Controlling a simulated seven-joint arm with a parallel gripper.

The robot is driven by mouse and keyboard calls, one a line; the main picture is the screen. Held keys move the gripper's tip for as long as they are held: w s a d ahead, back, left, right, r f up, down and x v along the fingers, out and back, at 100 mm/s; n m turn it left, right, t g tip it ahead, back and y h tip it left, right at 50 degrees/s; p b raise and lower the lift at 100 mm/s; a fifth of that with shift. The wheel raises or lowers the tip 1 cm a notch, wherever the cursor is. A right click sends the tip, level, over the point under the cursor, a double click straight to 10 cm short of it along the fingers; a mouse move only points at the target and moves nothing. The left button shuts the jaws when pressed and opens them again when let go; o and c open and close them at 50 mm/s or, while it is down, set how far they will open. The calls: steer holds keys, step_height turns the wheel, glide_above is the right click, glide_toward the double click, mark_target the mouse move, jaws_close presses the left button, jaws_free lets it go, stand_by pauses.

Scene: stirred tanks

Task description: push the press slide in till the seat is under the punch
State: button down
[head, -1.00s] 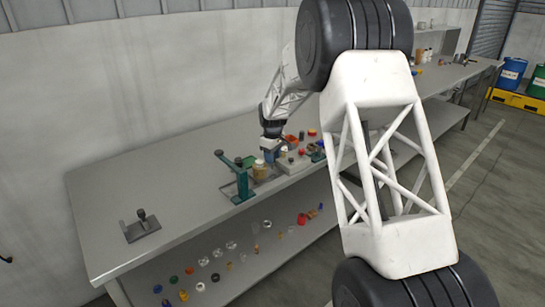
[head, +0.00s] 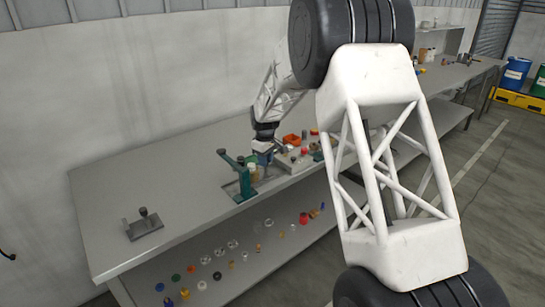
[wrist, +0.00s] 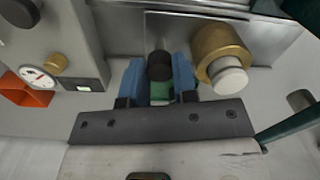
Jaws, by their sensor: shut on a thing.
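The green press (head: 243,182) stands on the bench in the head view, with its lever up at the left. A tan-brass cylinder (head: 253,172) with a pale top is close beside its frame; I cannot tell whether it is under the punch. In the wrist view this brass piece (wrist: 220,50) with its white top sits on the metal slide plate (wrist: 285,38), right of my fingers. My gripper (wrist: 160,80) has its blue fingers shut on a black knob (wrist: 159,65), seemingly the slide's handle. In the head view my gripper (head: 265,158) is right of the press. The seat is hidden beneath the brass piece.
A pale box with a dial (wrist: 37,77) stands left of my fingers in the wrist view, beside an orange tray (wrist: 24,95). A green press bar (wrist: 292,128) is at right. A small grey lever fixture (head: 143,224) stands at the bench's left; the bench between is clear.

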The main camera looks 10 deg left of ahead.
steer(key=shift+s+a, duration=1.2)
steer(key=shift+s, duration=0.05)
steer(key=c, duration=1.2)
jaws_free()
steer(key=shift+r, duration=0.1)
steer(key=shift+r, duration=3.8)
steer(key=shift+o, duration=0.5)
